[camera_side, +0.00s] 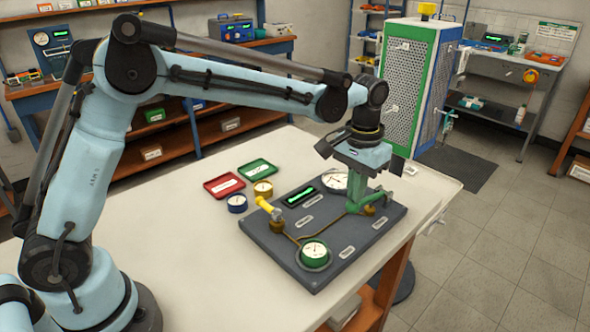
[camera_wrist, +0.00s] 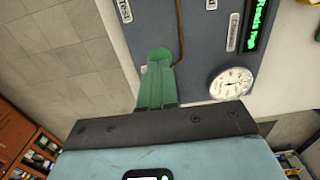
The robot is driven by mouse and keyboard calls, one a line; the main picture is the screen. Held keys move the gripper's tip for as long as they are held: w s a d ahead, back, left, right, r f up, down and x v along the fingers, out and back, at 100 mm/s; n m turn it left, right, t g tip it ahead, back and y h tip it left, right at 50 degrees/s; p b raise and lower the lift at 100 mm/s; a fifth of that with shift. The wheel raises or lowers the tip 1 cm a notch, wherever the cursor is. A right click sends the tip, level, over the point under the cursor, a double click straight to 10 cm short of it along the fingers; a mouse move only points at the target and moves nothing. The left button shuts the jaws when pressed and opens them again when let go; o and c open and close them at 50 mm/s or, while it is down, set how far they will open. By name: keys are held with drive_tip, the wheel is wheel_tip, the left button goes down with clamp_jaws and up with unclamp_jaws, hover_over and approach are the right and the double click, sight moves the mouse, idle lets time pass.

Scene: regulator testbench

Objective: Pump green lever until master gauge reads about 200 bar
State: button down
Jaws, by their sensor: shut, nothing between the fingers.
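My gripper (camera_side: 357,196) is over the right part of the dark test board, pointing down. Its narrow green fingers (camera_wrist: 160,88) are shut side by side with nothing between them. The green lever (camera_side: 377,198) is at the fingertips, near a brass fitting; its rounded green end (camera_wrist: 158,55) shows just beyond them in the wrist view. I cannot tell whether they touch. A white-faced gauge (camera_side: 333,181) stands at the board's back, also in the wrist view (camera_wrist: 232,83). A green-rimmed gauge (camera_side: 314,252) is at the front. Neither reading is legible, and I cannot tell which is the master.
The white table's front left is clear.

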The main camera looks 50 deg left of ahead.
drive_tip(key=shift+f, duration=1.75)
drive_tip(key=shift+r, duration=2.9)
drive_tip(key=shift+f, duration=1.35)
drive_tip(key=shift+r, duration=1.35)
